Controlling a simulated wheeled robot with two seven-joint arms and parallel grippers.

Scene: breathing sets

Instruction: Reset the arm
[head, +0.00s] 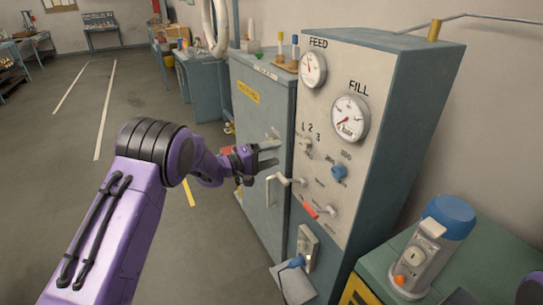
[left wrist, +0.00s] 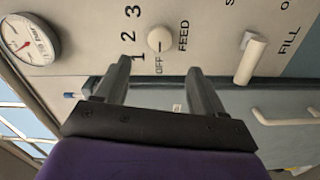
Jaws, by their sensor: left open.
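My left gripper (head: 268,156) is open and empty in the head view, in front of the grey-blue cabinet and just left of the control panel. Its two dark fingers also show in the left wrist view (left wrist: 160,80), apart, with the panel beyond them. The purple left arm reaches in from the lower left. The FEED selector knob (left wrist: 160,39) stands beyond the fingertips, near the marks OFF, 1, 2 and 3. A white lever handle (left wrist: 250,60) is to its right, by the word FILL. My right gripper is not in view.
The control panel (head: 322,100) carries a FEED gauge (head: 312,69), a FILL gauge (head: 349,119) and a blue knob (head: 339,171). A plugged socket (head: 306,250) is below. A blue-topped device (head: 437,245) stands on the right bench. Open floor (head: 110,110) lies to the left.

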